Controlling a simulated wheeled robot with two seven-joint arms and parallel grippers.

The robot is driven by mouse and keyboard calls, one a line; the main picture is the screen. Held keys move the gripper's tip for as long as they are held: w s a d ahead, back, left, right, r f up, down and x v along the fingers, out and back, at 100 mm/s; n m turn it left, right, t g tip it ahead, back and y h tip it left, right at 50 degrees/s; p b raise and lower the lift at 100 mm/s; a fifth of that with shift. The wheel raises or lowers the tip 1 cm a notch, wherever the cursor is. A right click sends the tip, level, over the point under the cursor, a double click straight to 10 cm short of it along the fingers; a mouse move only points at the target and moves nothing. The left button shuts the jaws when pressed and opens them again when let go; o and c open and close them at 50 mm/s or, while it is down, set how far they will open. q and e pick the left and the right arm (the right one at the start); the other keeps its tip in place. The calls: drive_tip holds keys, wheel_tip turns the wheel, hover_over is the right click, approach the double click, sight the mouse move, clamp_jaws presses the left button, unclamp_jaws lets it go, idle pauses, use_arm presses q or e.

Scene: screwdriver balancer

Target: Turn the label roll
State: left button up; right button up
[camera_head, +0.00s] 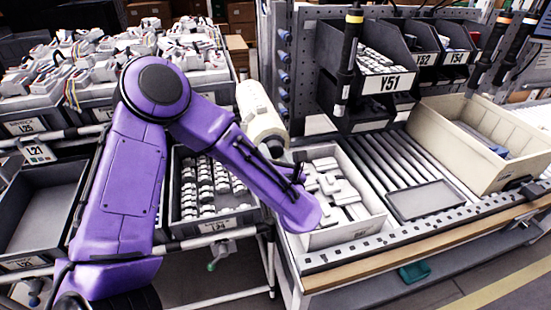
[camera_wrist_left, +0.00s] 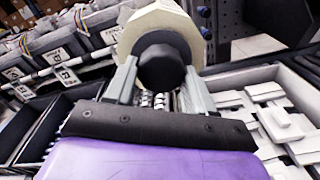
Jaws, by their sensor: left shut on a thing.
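The label roll (camera_head: 260,112) is a cream-white cylinder at the left edge of the workbench in the head view. It also shows at the top of the left wrist view (camera_wrist_left: 172,22), with a round black knob (camera_wrist_left: 163,68) facing the camera. My left gripper (camera_wrist_left: 160,88) has its two grey fingers on either side of this knob and is shut on it. In the head view my purple left arm hides most of the gripper. My right gripper is not in view.
A grey bin of white parts (camera_head: 345,225) stands right below the roll. A roller track (camera_head: 385,160) with a flat tray (camera_head: 425,200) lies to its right, then a beige crate (camera_head: 440,115). Black bins (camera_head: 388,105) hang behind. Parts bins (camera_head: 40,205) fill the left.

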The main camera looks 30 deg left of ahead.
use_arm(q)
drive_tip(key=shift+m, duration=0.6)
drive_tip(key=o, duration=1)
drive_tip(key=shift+c, duration=0.2)
drive_tip(key=b+v, duration=0.3)
drive_tip(key=v, duration=0.7)
drive_tip(key=shift+s+d+b, duration=0.15)
drive_tip(key=shift+s+b, duration=0.15)
drive_tip(key=shift+b, duration=0.1)
